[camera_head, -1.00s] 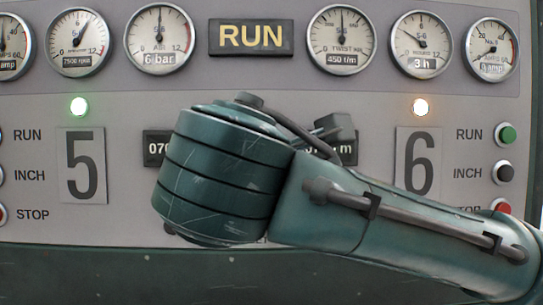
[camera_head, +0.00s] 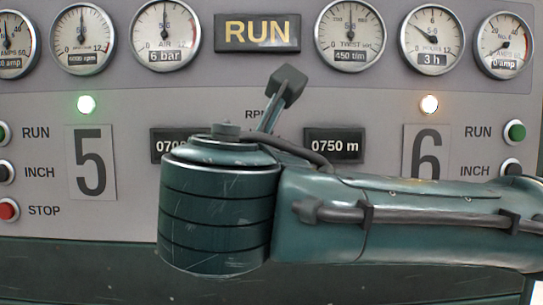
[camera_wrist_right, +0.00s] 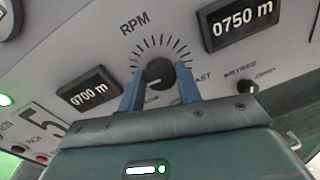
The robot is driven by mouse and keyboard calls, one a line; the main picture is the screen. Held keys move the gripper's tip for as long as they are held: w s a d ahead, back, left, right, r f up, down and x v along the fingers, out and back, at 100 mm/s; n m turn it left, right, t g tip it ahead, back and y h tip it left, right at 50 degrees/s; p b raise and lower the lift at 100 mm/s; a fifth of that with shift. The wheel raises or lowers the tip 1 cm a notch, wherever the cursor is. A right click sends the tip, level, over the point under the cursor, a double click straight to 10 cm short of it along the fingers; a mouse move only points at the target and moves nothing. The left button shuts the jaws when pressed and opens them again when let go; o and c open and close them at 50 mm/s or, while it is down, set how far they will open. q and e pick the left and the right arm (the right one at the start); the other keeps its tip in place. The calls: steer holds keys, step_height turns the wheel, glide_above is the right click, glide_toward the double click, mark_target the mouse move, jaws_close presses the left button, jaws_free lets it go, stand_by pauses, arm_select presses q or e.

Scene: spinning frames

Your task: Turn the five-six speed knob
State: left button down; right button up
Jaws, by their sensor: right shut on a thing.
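The speed knob (camera_wrist_right: 160,74) is black and round, under the RPM label inside a ring of dial marks, in the right wrist view. My right gripper (camera_wrist_right: 160,90) has its two blue fingers on either side of the knob and is shut on it. In the head view my right arm comes in from the right, and its green wrist hides the knob. The RPM label shows only partly there. My left gripper is in neither current view.
A row of gauges and a RUN sign (camera_head: 257,33) run along the top of the grey panel. Displays reading 0700 m and 0750 m (camera_head: 335,146) flank the knob. RUN, INCH and STOP buttons sit at both sides. A smaller black knob (camera_wrist_right: 248,87) is to the right.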

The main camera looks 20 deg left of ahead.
stand_by(0.4)
steer(key=o, duration=1)
